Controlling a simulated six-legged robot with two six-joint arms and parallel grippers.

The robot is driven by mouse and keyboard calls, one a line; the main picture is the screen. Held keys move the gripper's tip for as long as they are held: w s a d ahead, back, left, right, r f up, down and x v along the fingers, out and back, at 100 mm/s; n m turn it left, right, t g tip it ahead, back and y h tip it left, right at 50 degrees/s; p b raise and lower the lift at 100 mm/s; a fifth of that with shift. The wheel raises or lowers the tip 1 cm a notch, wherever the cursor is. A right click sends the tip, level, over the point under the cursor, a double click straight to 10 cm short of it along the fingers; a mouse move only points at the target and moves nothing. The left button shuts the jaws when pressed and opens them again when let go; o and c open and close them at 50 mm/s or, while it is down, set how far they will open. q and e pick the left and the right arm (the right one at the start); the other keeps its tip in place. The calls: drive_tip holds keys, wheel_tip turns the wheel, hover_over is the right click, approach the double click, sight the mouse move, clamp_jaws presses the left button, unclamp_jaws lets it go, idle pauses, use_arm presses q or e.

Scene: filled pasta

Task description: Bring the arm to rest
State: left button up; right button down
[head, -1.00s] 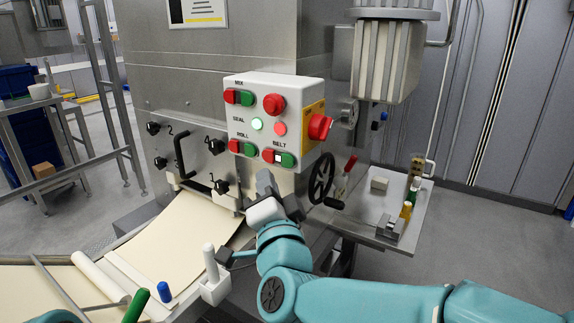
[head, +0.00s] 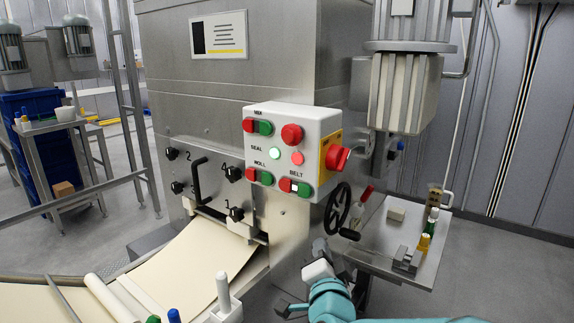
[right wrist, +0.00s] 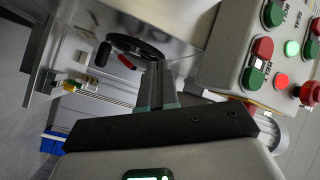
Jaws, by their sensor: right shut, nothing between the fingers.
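My right gripper (head: 322,247) is in the lower middle of the head view, below the control box and in front of the machine's steel side. It is shut and empty, apart from the box and the handwheel. In the right wrist view its dark fingers (right wrist: 160,88) lie together with nothing between them. My teal right arm (head: 332,300) comes in from the bottom edge. My left gripper is not in view.
The control box (head: 292,150) has red and green buttons, a lit green lamp and a red knob (head: 338,158). A black handwheel (head: 338,208) and a side shelf (head: 430,262) with small items stand right of my gripper. A pasta sheet (head: 190,262) lies left. Open floor (head: 510,270) is at right.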

drive_tip(key=d+f+g, duration=0.2)
drive_tip(key=d+f, duration=0.1)
drive_tip(key=f, duration=0.4)
drive_tip(key=d+f+g, duration=0.1)
drive_tip(key=d+f, duration=0.2)
drive_tip(key=f, duration=0.5)
drive_tip(key=s+d+f+n+g, duration=0.1)
drive_tip(key=s+f+g, duration=0.2)
drive_tip(key=s+f, duration=0.35)
drive_tip(key=s+d+f+n+g+y, duration=0.1)
drive_tip(key=s+f+g, duration=0.15)
drive_tip(key=f, duration=0.65)
drive_tip(key=s+d+f+n+g, duration=0.1)
drive_tip(key=s+f+n+g, duration=0.1)
drive_tip(key=s+f, duration=0.5)
drive_tip(key=s+a+f+n+g+y, duration=0.1)
drive_tip(key=s+a+f+n+g, duration=0.15)
drive_tip(key=s, duration=0.35)
drive_tip(key=s+a+f+n+g+y, duration=0.1)
drive_tip(key=s+g, duration=0.2)
drive_tip(key=s, duration=0.3)
drive_tip(key=s+a+f+n+g+y, duration=0.1)
drive_tip(key=s+a+f+n+g, duration=0.1)
drive_tip(key=s, duration=0.4)
wheel_tip(320, 180, up, 17)
drive_tip(key=w+p, duration=0.1)
drive_tip(key=p, duration=1.6)
drive_tip(key=shift+d, duration=0.2)
drive_tip(key=shift+f+m, duration=0.1)
drive_tip(key=shift+m, duration=0.15)
